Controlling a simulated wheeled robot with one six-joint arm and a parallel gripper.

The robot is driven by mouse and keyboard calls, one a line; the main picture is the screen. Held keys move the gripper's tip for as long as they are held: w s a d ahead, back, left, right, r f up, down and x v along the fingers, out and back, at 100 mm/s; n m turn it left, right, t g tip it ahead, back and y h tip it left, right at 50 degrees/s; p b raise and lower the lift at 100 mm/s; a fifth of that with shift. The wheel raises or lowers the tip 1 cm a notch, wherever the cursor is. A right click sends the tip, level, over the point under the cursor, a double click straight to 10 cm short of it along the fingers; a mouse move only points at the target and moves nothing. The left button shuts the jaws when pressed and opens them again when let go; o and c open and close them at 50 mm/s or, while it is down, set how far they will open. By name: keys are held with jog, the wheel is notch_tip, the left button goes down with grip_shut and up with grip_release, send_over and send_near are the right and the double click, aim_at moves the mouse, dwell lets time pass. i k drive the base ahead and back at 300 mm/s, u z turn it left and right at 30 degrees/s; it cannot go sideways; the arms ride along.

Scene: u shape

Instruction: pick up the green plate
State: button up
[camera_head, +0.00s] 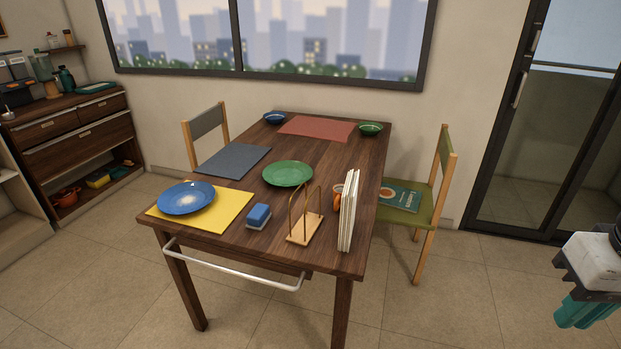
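The green plate (288,174) lies flat on the bare wood near the middle of the dining table (222,242). Nothing lies on it. My gripper (586,310) is at the right edge of the view, low, well to the right of the table and apart from the plate. It is partly cut off by the frame, with teal fingers pointing down, and I cannot tell how far apart they are.
A blue plate (187,198) sits on a yellow placemat (232,200). A blue sponge (259,214), a wooden rack (304,230) and upright white boards (349,212) stand in front of the green plate. Chairs flank the table. Floor is clear at the right.

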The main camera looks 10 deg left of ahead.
aim_at(289, 173)
jog(key=z, duration=0.6)
jog(key=i, duration=1.1)
jog(key=z, duration=0.4)
jog(key=i, duration=1)
jog(key=u, duration=0.9)
jog(key=i, duration=0.9)
jog(key=u, duration=0.7)
